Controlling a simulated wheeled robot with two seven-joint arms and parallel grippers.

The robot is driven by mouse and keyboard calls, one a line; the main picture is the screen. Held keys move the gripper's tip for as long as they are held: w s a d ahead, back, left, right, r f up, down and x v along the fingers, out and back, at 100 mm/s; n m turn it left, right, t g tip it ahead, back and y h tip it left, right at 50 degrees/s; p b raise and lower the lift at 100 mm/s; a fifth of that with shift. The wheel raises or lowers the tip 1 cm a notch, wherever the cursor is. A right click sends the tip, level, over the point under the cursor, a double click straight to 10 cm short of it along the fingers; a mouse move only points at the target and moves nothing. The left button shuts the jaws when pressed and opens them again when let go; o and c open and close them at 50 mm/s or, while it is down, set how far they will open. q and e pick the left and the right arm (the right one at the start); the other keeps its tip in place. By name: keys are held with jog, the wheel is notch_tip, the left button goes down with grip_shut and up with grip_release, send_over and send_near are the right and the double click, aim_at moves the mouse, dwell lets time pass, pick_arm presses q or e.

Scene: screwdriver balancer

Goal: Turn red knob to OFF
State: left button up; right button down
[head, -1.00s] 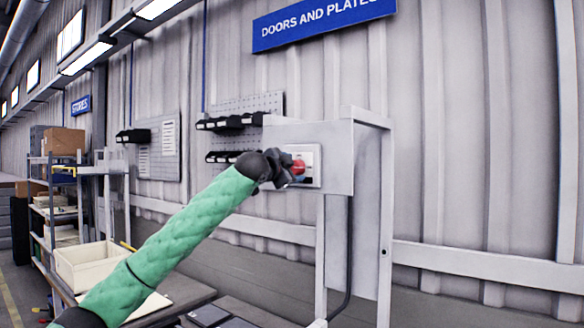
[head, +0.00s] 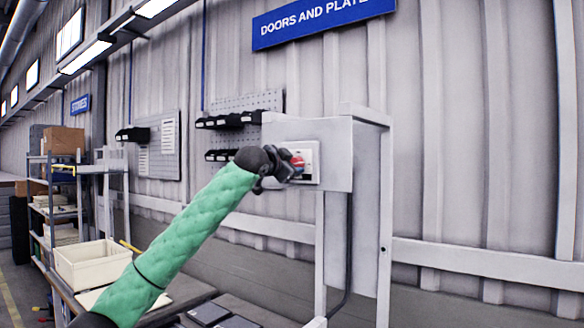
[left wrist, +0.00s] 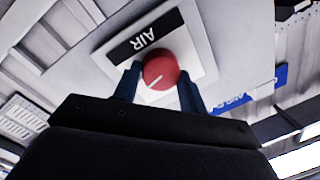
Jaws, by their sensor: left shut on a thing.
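The red knob (head: 298,162) sits on a pale plate (head: 314,163) on the front of a grey panel box. In the left wrist view the round red knob (left wrist: 161,70) has a white pointer line, and a black label reading AIR (left wrist: 146,33) is beside it. My left gripper (head: 285,165) is at the panel. In the left wrist view its two dark blue fingers (left wrist: 158,88) stand on either side of the knob, shut on it. Part of the knob is hidden by the gripper in the head view. No OFF mark is legible. My right gripper is not in view.
The grey panel box (head: 338,150) stands on a white frame (head: 385,220) before the corrugated wall. Black bins (head: 228,119) hang on a pegboard to the left. A cream crate (head: 92,265) is on the bench at lower left.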

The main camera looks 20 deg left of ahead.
pick_arm(q)
jog(key=shift+w+a+n+g+h+b, duration=0.1)
jog(key=shift+n+g+h+b, duration=0.3)
jog(key=shift+n, duration=2)
jog(key=shift+s+a+n+g+h+b, duration=0.1)
jog(key=shift+n+b, duration=0.65)
jog(key=shift+n, duration=1.65)
jog(key=shift+w+a+n+g+h+b, duration=0.15)
jog(key=shift+n+b, duration=0.4)
jog(key=shift+n, duration=1.85)
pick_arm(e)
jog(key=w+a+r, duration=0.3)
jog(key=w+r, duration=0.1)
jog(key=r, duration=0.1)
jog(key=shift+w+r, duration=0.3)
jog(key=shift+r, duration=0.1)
pick_arm(q)
jog(key=o, duration=1)
jog(key=shift+c, duration=0.2)
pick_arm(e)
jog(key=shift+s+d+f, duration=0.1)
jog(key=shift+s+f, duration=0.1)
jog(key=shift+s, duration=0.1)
pick_arm(q)
jog(key=shift+r, duration=0.1)
